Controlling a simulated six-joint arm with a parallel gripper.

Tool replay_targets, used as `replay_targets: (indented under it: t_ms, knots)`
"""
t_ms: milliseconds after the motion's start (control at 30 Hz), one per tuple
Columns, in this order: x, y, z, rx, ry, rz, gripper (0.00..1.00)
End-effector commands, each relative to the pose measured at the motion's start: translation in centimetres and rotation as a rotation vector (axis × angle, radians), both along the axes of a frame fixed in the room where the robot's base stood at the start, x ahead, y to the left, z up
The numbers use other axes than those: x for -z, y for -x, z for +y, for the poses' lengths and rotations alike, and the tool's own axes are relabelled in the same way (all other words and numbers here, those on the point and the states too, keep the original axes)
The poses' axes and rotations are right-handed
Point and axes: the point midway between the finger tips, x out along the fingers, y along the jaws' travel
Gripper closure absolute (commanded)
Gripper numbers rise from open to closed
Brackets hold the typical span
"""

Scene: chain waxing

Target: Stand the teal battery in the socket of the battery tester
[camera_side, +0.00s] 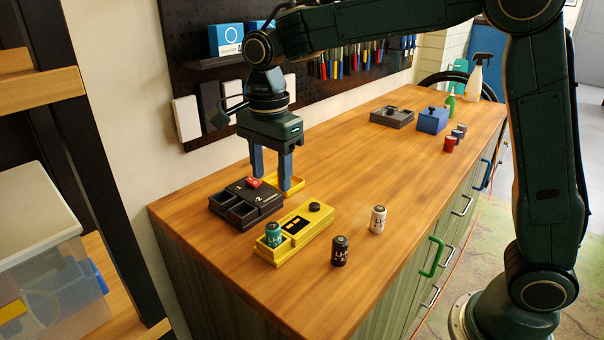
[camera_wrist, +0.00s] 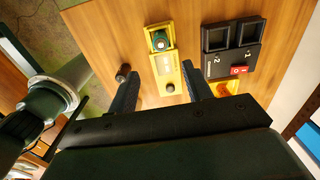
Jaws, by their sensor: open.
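The teal battery (camera_side: 273,234) stands upright in the socket at the near left end of the yellow battery tester (camera_side: 314,225). In the wrist view the teal battery (camera_wrist: 160,42) shows from above, inside the socket of the tester (camera_wrist: 169,72). Its lower part is hidden by the socket walls. My gripper (camera_side: 271,178) is open and empty, with its fingers pointing down. It is behind the tester, near the dark two-bay box, and apart from the battery. In the wrist view my gripper (camera_wrist: 159,72) has its fingers spread wide.
The dark box (camera_side: 236,213) with bays marked 1 and 2 has a red rocker switch (camera_side: 253,182). A yellow tray (camera_side: 297,184) lies behind it. A black battery (camera_side: 339,251) and a white battery (camera_side: 378,219) stand right of the tester. The middle of the bench is clear.

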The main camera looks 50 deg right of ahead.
Motion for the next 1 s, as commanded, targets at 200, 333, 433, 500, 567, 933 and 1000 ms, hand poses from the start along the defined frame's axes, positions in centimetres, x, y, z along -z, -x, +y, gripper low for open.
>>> replay_targets:
  t_ms: [200, 333, 433, 500, 567, 933, 1000]
  knots:
    - [-1.6, 1.9, -1.5, -0.124, -0.007, -0.044, 0.5]
    - [-3.0, 4.0, -3.0, -0.259, -0.005, -0.087, 0.5]
    - [-3.9, 6.0, -4.2, -0.378, 0.002, -0.127, 0.5]
    - [-4.4, 7.3, -5.0, -0.463, 0.011, -0.156, 0.5]
    - [-4.8, 8.6, -5.6, -0.537, 0.022, -0.177, 0.5]
    - [-5.3, 16.2, -9.0, -0.983, 0.138, -0.305, 0.5]
    - [-5.0, 17.6, -9.4, -1.066, 0.17, -0.326, 0.5]
